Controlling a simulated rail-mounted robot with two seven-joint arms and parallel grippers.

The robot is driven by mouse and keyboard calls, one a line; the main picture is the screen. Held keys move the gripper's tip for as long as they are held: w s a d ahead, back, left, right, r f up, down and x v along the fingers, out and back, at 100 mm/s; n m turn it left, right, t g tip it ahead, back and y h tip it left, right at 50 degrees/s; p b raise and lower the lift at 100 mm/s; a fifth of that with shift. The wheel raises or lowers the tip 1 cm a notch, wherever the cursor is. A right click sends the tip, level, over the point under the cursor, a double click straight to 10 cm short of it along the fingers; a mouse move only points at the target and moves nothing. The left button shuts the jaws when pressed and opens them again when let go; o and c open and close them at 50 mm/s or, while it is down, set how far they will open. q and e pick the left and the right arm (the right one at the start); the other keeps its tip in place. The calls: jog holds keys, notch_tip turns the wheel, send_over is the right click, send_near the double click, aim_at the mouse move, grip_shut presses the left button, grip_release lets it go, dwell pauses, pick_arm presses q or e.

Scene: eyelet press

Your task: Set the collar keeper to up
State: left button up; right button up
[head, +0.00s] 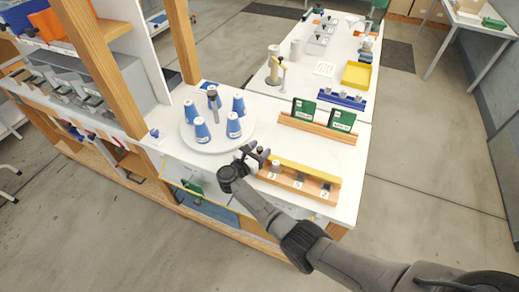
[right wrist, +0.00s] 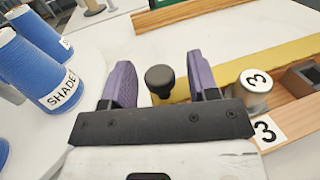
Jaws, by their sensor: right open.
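No part is marked as the collar keeper, so I cannot tell for certain which it is. A black round knob (right wrist: 160,80) stands by the left end of a yellow bar (right wrist: 230,68) on a wooden block (head: 310,187). My right gripper (head: 254,152) is over the left end of that block. In the right wrist view its two purple fingers are open, one on each side of the knob, with visible gaps. Whether the knob is up or down is unclear. My left gripper is not in view.
A silver cylinder (right wrist: 254,86) marked 3 sits on the block just right of my right gripper. A round white tray (head: 190,143) with several blue cones (head: 234,125) stands to the left. A wooden rail with green cards (head: 342,120) lies behind.

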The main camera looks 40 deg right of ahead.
jog(key=shift+c, duration=0.4)
jog(key=c, duration=0.8)
jog(key=shift+c, duration=0.2)
